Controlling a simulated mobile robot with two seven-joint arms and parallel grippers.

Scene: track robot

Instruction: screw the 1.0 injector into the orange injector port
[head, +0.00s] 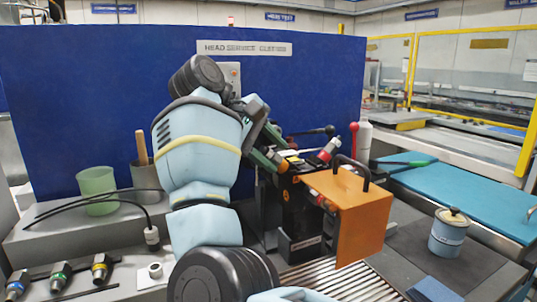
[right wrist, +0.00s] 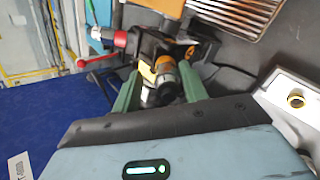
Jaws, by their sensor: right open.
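My right gripper (head: 274,148) is at the black fixture (head: 303,222), partly hidden behind my arm. In the right wrist view its green fingers (right wrist: 160,92) are apart, on either side of a metal injector-like cylinder (right wrist: 167,78) with a tan band. The cylinder stands at an orange port area (right wrist: 147,73) on the fixture. I cannot tell whether the fingers touch it, how far it is seated, or read its label. Three other injectors lie at the lower left, with blue (head: 17,285), green (head: 60,274) and yellow (head: 100,266) bands. My left gripper is not in view.
An orange plate (head: 361,222) with a black handle stands at the fixture's right. A red-knobbed lever (head: 354,128) and a red-collared fitting (head: 328,150) are close by.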

